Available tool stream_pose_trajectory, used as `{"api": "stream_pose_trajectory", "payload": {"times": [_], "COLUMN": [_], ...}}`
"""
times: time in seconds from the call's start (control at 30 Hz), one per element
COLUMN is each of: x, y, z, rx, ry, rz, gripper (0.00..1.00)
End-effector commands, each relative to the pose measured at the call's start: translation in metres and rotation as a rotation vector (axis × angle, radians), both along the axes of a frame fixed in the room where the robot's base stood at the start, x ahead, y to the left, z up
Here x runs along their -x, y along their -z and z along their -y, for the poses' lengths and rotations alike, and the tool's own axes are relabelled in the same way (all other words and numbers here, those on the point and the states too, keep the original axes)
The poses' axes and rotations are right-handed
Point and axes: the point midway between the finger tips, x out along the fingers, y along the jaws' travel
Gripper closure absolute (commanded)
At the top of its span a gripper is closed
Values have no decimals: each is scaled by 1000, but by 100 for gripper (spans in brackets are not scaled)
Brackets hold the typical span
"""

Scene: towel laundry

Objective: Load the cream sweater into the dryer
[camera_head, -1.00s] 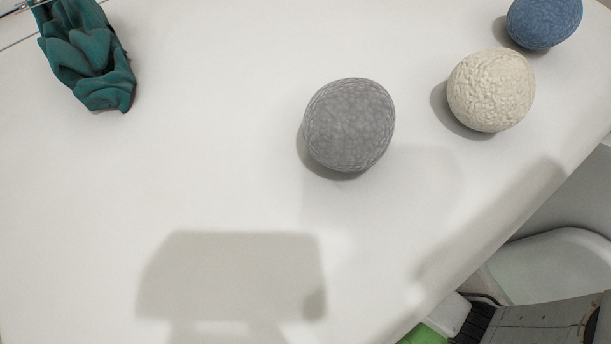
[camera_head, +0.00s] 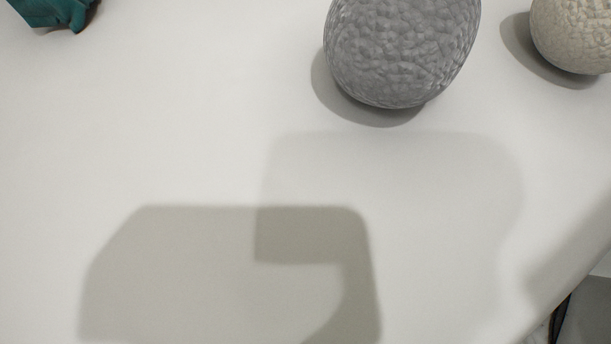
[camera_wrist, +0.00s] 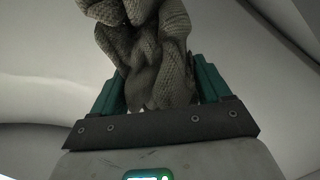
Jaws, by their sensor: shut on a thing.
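In the wrist view, my gripper (camera_wrist: 160,80) is shut on a crumpled, coarsely knitted cloth, which I take to be the cream sweater (camera_wrist: 155,45). It looks grey-beige in the dim light. It bunches up between the teal fingers and runs out of the top of the view. The dryer cannot be made out in either view.
A white table (camera_head: 180,130) fills most of the head view. The table's edge is at lower right. Shadows cover the near part.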

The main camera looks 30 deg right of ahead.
Motion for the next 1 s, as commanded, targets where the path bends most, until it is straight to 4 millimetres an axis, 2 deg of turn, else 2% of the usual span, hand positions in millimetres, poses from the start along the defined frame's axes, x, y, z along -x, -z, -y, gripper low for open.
{"api": "stream_pose_trajectory", "payload": {"times": [0.1,0.3,0.73,0.77,1.0], "x": [-7,-6,-6,-5,-5], "y": [7,34,38,38,38], "z": [1,1,1,1,1], "rx": [-1,0,0,0,0], "ry": [1,1,0,0,0], "rz": [3,1,3,1,1], "gripper": [79,79,79,20,0]}}
